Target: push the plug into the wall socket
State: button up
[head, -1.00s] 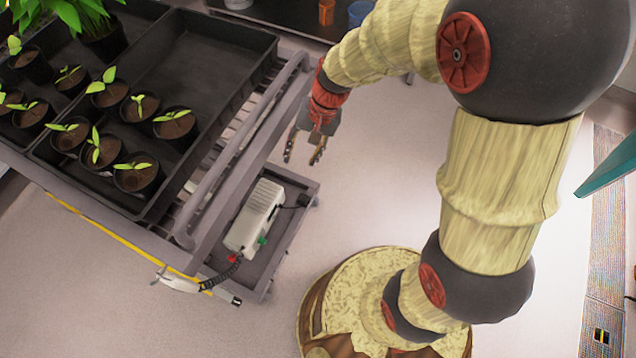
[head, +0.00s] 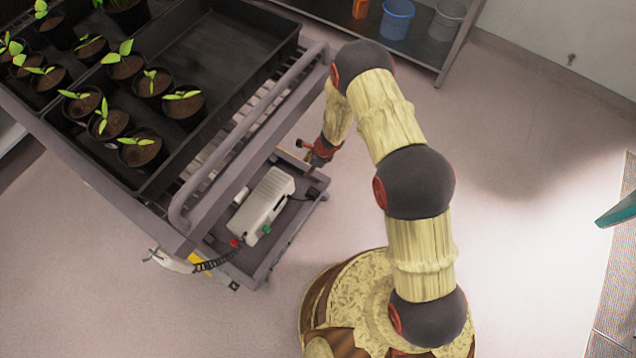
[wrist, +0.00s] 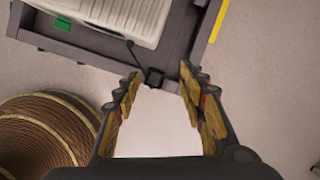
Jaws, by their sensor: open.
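The plug looks to be the small black block (wrist: 154,77) on a thin dark cord, at the edge of the cart's lower shelf in the wrist view. In the head view, a dark piece (head: 312,193) by the white box's far end seems to be the same plug. My gripper (wrist: 161,73) is open, with the plug seen between its fingertips; I cannot tell how far beyond them it lies. In the head view my gripper (head: 306,158) is low beside the cart, close to the shelf's far corner. I cannot make out a wall socket now.
A white box (head: 262,205) with a green knob sits on the lower shelf (head: 280,243). Above it, a grey cart (head: 225,178) carries trays of potted seedlings, its rail close to my arm. Buckets (head: 397,18) stand on a rack behind.

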jog(key=s+d+f+m+h, duration=0.25)
jog(key=f+m, duration=0.25)
jog(key=f, duration=0.6)
jog(key=b, duration=0.4)
send_over(313, 192)
jog(key=d, duration=0.1)
jog(key=shift+y, duration=0.45)
jog(key=f, duration=0.4)
jog(key=s+f, duration=0.1)
jog(key=f, duration=0.1)
jog(key=shift+f, duration=0.1)
jog(key=shift+x, duration=1.6)
jog(key=shift+x, duration=0.8)
jog(key=shift+c, duration=1.3)
jog(key=c, duration=0.7)
jog(key=shift+c, duration=0.5)
